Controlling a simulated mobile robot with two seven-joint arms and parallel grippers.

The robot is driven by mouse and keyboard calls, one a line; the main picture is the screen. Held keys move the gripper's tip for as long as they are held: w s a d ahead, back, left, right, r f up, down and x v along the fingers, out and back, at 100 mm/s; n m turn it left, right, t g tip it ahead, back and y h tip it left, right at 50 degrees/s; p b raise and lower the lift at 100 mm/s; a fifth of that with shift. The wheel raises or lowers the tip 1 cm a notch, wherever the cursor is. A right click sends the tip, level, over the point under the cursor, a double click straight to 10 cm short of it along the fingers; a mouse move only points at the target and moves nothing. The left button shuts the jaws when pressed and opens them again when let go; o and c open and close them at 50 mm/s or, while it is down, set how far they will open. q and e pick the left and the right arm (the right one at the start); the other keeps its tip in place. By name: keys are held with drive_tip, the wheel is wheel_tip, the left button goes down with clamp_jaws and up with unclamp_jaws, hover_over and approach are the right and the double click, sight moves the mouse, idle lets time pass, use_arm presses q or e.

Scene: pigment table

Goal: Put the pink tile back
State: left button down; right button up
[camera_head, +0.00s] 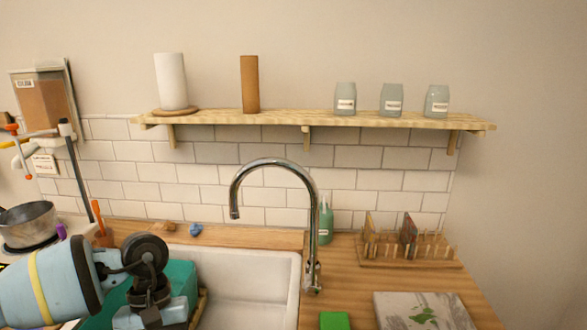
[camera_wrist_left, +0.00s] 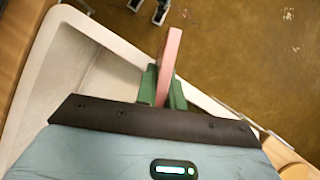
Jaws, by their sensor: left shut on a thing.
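The pink tile (camera_wrist_left: 171,52) shows edge-on in the left wrist view, standing out from between the green fingers of my left gripper (camera_wrist_left: 163,88), which is shut on it. The tile is above the sink's rim, with brown floor beyond. In the head view my left arm comes in at lower left over the sink; its fingers and the tile are hidden there. A wooden peg rack (camera_head: 410,263) stands on the counter at right, with a few thin tiles (camera_head: 409,230) upright among its pegs. My right gripper is not in view.
The white sink (camera_head: 262,268) lies between my left arm and the rack. A tall curved tap (camera_head: 312,235) and a green bottle (camera_head: 325,220) stand between sink and rack. A marbled board (camera_head: 425,311) and a green block (camera_head: 335,321) lie in front. A shelf (camera_head: 310,119) runs above.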

use_arm(q)
drive_tip(key=s+m, duration=0.1)
drive_tip(key=s+m+y, duration=0.1)
drive_tip(key=s+m, duration=0.1)
drive_tip(key=shift+s+d+f, duration=0.2)
drive_tip(key=shift+s+d, duration=0.05)
drive_tip(key=shift+d, duration=0.05)
